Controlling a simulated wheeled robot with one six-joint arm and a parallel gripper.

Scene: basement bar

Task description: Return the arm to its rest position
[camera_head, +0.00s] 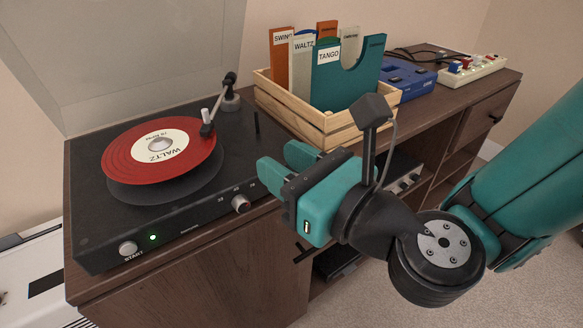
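My gripper (283,163) is in the middle of the view, just right of the record player's front right part. Its two teal fingers are apart with nothing visible between them. My arm reaches in from the right, bent at a dark joint. The record player (95,235) has its lid (140,50) raised. A red record (125,158) labelled WALTZ lies over the dark platter (170,193); whether it sits flat on it cannot be told. The tonearm (218,100) has its head by the record's right edge. A green light (153,237) is lit beside the START knob (128,249).
A wooden crate (285,105) of record sleeves stands behind my gripper, close to my wrist. A blue device (408,78) and a power strip (473,68) lie further right on the cabinet (200,270). Open floor (400,305) shows at the lower right.

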